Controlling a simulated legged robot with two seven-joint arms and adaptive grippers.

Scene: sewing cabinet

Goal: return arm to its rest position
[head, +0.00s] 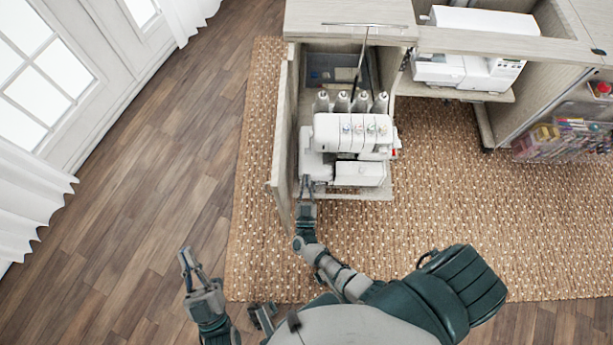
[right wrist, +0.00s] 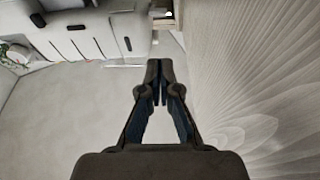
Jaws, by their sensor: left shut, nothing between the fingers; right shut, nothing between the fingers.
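My right gripper (head: 306,182) is at the front left of the open cabinet compartment, between the opened door (head: 285,135) and the white serger (head: 352,133). In the right wrist view its fingers (right wrist: 160,80) are together and empty. The pale wood-grain door panel (right wrist: 255,80) rises close on the right there, and part of the serger (right wrist: 75,35) shows at upper left. My left gripper (head: 187,258) is shut and empty, low over the wooden floor, apart from the cabinet.
A white sewing machine (head: 470,65) sits in the cabinet's middle bay. A clear rack of colored supplies (head: 563,140) hangs at the right. A woven rug (head: 460,210) lies under the cabinet. The wood floor (head: 170,150) at the left is clear up to the curtains (head: 30,205).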

